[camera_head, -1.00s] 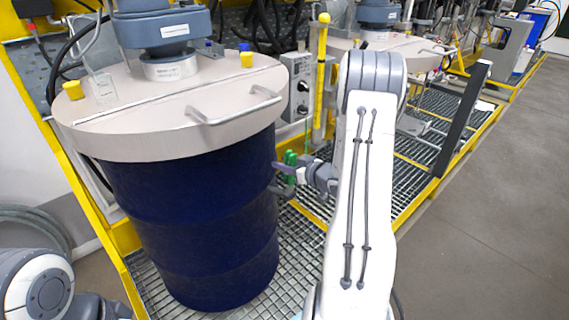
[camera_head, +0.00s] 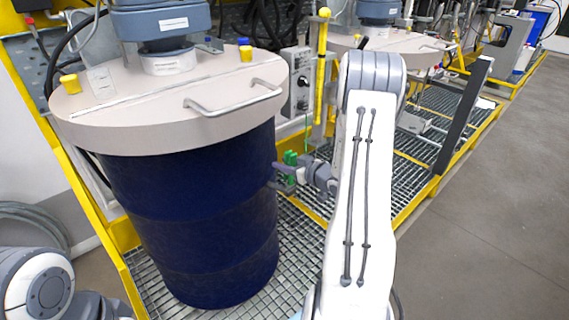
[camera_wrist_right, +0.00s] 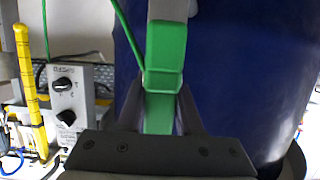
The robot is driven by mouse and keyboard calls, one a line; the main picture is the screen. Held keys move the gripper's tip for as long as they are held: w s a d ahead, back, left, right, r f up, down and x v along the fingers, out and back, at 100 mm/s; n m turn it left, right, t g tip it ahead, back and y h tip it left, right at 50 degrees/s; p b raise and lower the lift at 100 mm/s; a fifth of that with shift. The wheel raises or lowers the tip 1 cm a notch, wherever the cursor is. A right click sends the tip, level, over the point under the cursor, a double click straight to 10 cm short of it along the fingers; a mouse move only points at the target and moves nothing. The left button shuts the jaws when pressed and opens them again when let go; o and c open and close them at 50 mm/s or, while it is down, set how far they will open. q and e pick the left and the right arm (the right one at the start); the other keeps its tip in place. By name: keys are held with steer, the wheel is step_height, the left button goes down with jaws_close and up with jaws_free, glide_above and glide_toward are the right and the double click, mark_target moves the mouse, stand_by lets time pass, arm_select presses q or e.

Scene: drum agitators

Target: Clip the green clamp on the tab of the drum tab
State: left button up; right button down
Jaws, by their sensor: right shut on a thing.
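My right gripper (camera_head: 287,174) is beside the right side of the dark blue drum (camera_head: 190,215), below its beige lid (camera_head: 120,125). It is shut on the green clamp (camera_head: 290,158). In the right wrist view the green clamp (camera_wrist_right: 165,58) stands upright between the fingers of the right gripper (camera_wrist_right: 158,112), in front of the drum wall (camera_wrist_right: 235,75). A grey piece (camera_wrist_right: 172,10) shows at the clamp's top end; I cannot tell whether it is the drum's tab. No tab is clearly visible in the head view. My left gripper is out of view.
A thin green cable (camera_wrist_right: 128,38) runs up from the clamp. A grey control box (camera_head: 297,82) and a yellow post (camera_head: 321,65) stand behind the gripper. Metal grating (camera_head: 290,250) lies below. Open grey floor (camera_head: 480,220) lies to the right.

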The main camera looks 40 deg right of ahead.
steer(key=shift+f+b, duration=0.5)
steer(key=shift+f, duration=0.2)
steer(key=shift+f, duration=0.2)
steer(key=shift+c, duration=2.4)
jaws_free()
steer(key=v, duration=1)
steer(key=shift+s+r, duration=0.15)
steer(key=shift+s, duration=0.1)
steer(key=shift+s, duration=0.1)
